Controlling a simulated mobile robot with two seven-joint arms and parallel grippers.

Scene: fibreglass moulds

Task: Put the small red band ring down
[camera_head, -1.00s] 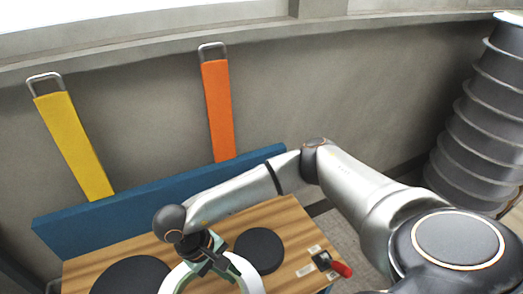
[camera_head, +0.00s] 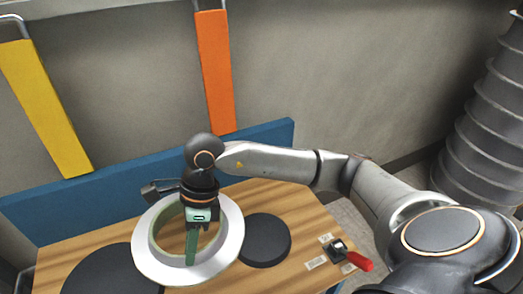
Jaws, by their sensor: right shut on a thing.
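A ring (camera_head: 233,240) with a wide white flange and a pale green inner wall is at the wooden table, between two black discs. No red band shows on it from here. My right gripper (camera_head: 197,241) comes down from above into the ring's opening and is shut on the ring; the exact grip is partly hidden by the gripper body. The ring covers the right edge of the large black disc (camera_head: 108,272). I cannot tell whether it touches the table or hangs just above it. My left gripper is not in view.
A blue board (camera_head: 100,193) stands along the back edge. Yellow (camera_head: 45,105) and orange (camera_head: 216,75) bars stand behind it.

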